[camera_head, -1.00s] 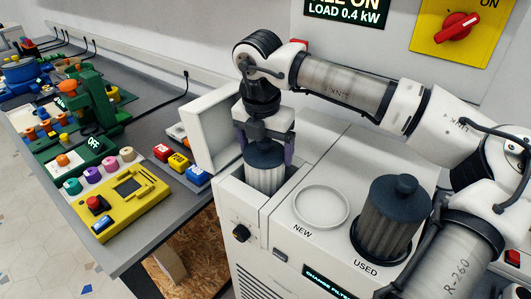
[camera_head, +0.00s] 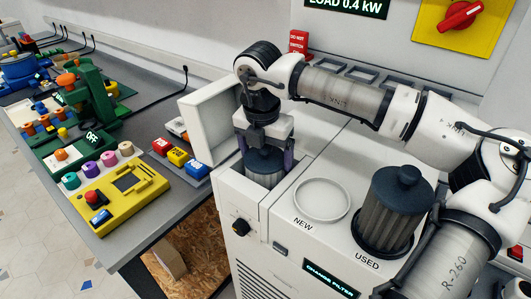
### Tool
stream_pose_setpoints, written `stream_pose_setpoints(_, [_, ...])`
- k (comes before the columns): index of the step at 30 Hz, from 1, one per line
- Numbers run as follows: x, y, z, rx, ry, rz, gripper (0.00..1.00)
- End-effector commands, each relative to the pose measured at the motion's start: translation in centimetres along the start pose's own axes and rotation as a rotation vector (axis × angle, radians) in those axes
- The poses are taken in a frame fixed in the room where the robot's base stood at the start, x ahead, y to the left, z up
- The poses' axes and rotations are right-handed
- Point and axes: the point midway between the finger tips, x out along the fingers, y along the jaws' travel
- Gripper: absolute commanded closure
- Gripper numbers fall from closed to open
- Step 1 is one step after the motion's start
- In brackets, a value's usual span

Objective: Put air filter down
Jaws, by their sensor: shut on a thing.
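My gripper (camera_head: 267,145) points down and is shut on an air filter (camera_head: 265,167), a grey pleated cylinder with a dark cap. The filter sits partly inside the open square bay (camera_head: 292,176) of the white machine, its lower part hidden by the bay walls. A second air filter (camera_head: 388,212), with a dark knobbed cap, stands upright on the place marked USED. The round place marked NEW (camera_head: 322,200) is empty.
The bay's lid (camera_head: 213,125) stands open on the left. A display (camera_head: 330,279) on the machine's front reads CHANGE FILTER. The bench (camera_head: 150,200) at left holds a yellow panel (camera_head: 120,198) and coloured blocks (camera_head: 178,157). A red tag (camera_head: 298,43) hangs behind my arm.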

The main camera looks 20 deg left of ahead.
Motion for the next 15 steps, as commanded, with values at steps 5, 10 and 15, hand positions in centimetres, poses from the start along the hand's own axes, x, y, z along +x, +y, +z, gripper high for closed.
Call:
stream_pose_setpoints(5, [0.05,-0.01,-0.01,0.0,0.002,0.0,0.03])
stream_pose_setpoints(10, [0.07,-0.02,-0.01,0.0,0.002,0.0,0.0])
stream_pose_setpoints(15, [0.02,-0.01,-0.01,0.0,0.002,-0.001,0.0])
